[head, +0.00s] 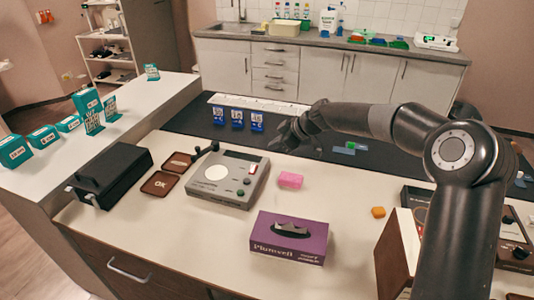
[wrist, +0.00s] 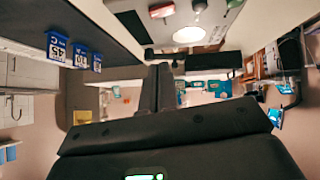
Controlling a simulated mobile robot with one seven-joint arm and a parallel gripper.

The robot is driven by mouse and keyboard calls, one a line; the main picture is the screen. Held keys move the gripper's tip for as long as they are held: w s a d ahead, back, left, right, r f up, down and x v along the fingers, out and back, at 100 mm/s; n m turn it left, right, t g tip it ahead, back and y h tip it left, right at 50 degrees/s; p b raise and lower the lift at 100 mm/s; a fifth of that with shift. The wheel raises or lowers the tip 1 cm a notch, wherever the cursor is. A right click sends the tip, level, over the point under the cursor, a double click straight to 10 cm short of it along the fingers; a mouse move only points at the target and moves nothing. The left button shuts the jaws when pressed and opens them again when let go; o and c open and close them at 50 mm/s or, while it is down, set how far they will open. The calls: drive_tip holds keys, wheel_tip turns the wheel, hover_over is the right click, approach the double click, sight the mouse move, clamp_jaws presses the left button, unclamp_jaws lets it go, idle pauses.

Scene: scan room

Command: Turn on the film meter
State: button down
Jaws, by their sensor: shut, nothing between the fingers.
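A grey box-shaped device (head: 228,180), which looks like the film meter, stands on the pale counter. It has a white round disc, a black arm at its back left, a green button at the front and small knobs on its right side. Part of it, with the white disc, shows at the top of the wrist view (wrist: 188,35). My gripper (head: 277,143) is in the air behind and to the right of the device, apart from it. In the wrist view its fingers (wrist: 158,85) are together and empty. I cannot tell whether the device is on.
Brown trays (head: 160,184) and a black box (head: 110,175) are left. Blue number cards (head: 237,118) stand on the dark strip behind. Clear counter lies in front of the device.

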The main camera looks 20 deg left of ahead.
hover_over(252, 166)
drive_tip(key=s+d, duration=0.1)
drive_tip(key=d, duration=0.2)
wheel_tip(252, 166, down, 6)
drive_tip(key=shift+f, duration=0.1)
drive_tip(key=f, duration=0.3)
drive_tip(key=shift+w+a+f, duration=0.15)
drive_tip(key=shift+w, duration=0.1)
drive_tip(key=shift+w+f, duration=0.1)
drive_tip(key=shift+f, duration=0.3)
